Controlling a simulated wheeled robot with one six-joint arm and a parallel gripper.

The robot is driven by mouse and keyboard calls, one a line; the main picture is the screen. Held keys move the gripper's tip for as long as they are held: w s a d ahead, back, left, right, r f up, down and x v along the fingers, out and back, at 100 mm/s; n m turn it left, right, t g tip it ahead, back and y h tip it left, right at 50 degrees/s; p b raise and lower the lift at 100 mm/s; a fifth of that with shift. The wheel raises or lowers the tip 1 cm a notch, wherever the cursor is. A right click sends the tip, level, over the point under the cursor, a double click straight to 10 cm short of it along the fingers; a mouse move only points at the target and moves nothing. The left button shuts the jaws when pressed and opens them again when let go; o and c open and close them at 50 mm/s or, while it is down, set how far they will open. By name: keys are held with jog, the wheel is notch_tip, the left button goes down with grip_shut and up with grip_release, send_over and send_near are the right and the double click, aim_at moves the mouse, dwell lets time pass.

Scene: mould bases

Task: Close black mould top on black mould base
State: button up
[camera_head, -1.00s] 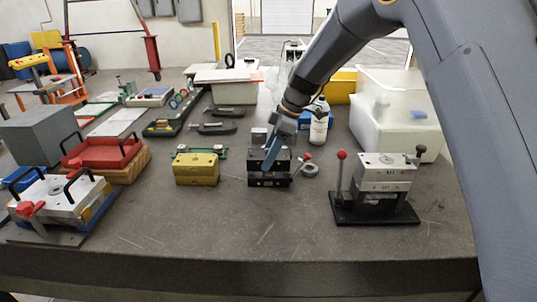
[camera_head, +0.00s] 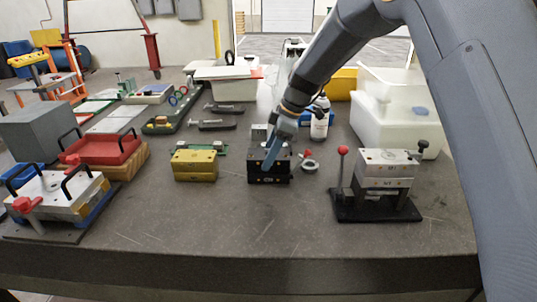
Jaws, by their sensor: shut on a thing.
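The black mould top (camera_head: 257,155) sits on the black mould base (camera_head: 258,177) at the middle of the bench. The two meet with no clear gap in the head view and look like one block. My gripper (camera_head: 268,162) reaches down from the upper right and is shut on the mould top. Its blue-grey finger covers part of the mould's front. The far finger and the far side of the mould are hidden.
A yellow mould (camera_head: 194,166) stands close on the left. A silver mould press (camera_head: 384,177) with a red-knobbed lever stands on the right. A white bottle (camera_head: 319,120) and a small clamp ring (camera_head: 309,164) are nearby. The front of the bench is clear.

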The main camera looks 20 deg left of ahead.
dwell(0.3)
jog(key=o, duration=1.8)
